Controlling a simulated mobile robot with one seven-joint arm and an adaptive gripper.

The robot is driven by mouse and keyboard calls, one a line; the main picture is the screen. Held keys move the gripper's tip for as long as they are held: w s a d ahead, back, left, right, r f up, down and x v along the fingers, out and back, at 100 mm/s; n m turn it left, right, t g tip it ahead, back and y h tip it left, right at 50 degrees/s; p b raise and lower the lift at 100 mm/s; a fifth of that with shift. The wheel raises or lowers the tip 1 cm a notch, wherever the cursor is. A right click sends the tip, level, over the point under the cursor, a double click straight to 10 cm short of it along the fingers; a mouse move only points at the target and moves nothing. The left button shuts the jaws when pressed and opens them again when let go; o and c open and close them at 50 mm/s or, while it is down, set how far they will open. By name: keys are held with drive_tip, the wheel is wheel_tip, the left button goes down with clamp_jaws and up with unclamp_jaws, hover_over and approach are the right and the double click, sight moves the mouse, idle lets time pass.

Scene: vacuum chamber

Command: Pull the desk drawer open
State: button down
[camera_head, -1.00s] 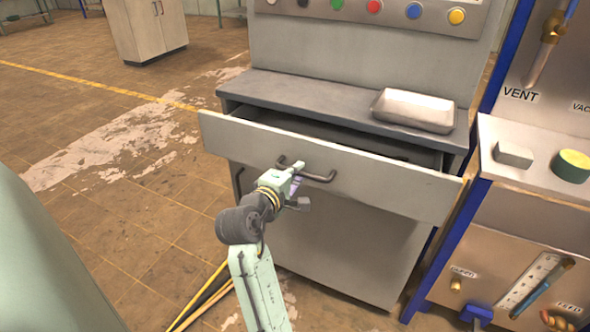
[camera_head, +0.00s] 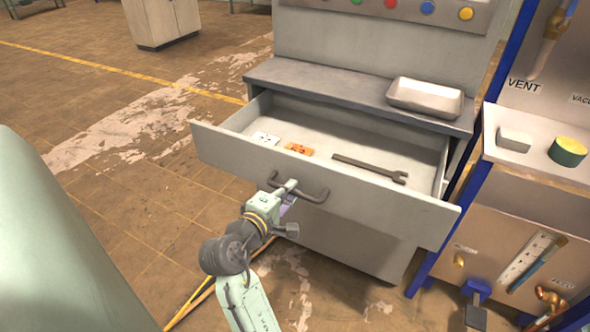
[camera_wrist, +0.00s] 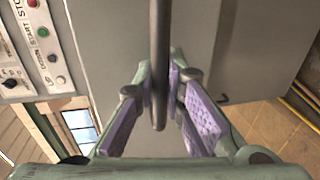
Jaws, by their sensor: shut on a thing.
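The desk drawer (camera_head: 350,195) stands well out from the grey desk (camera_head: 330,92), and its inside shows. Its dark bar handle (camera_head: 313,196) is on the middle of the drawer front. My gripper (camera_head: 288,190) is at the left part of the handle and shut on it. In the wrist view the handle (camera_wrist: 160,60) runs between the purple finger pads of my gripper (camera_wrist: 160,95). The fingers hide part of the handle in the head view.
In the drawer lie a wrench (camera_head: 370,168), an orange item (camera_head: 299,149) and a white item (camera_head: 265,138). A metal tray (camera_head: 425,97) sits on the desk top. A blue-edged panel unit (camera_head: 530,140) stands close on the right. Open floor lies left.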

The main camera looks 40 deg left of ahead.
drive_tip(key=shift+s, duration=0.45)
drive_tip(key=c, duration=1.7)
unclamp_jaws()
drive_tip(key=shift+d, duration=0.1)
drive_tip(key=shift+o, duration=0.2)
drive_tip(key=v, duration=1.2)
